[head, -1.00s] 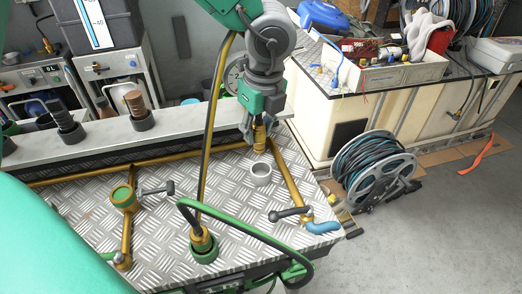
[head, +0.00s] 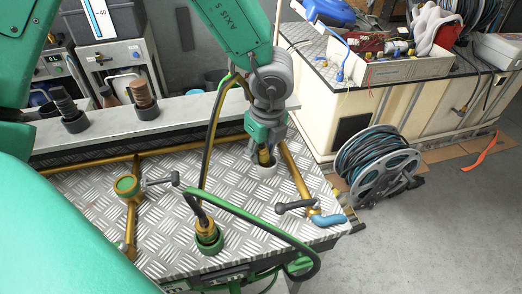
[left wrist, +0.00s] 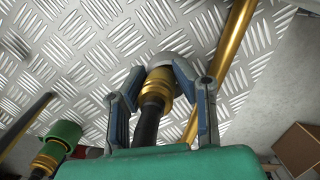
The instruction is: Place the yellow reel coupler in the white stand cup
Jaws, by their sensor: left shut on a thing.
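The yellow reel coupler (head: 265,156) is a brass-coloured fitting on a dark hose. My left gripper (head: 262,153) is shut on it, and the coupler points down at the white stand cup (head: 267,171). In the left wrist view, the coupler (left wrist: 157,84) sits between the two fingers (left wrist: 160,88), with the rim of the cup (left wrist: 174,59) just beyond it. The coupler's lower end is at the cup's mouth; its depth inside is hidden by the fingers and cup. My right gripper is not in view.
The cup stands on a diamond-plate table (head: 165,225) with brass pipes (head: 299,172). A grey-handled valve with a blue end (head: 328,220) is near the right edge. A green-based hose fitting (head: 208,238) stands in front. A hose reel (head: 375,162) stands on the floor to the right.

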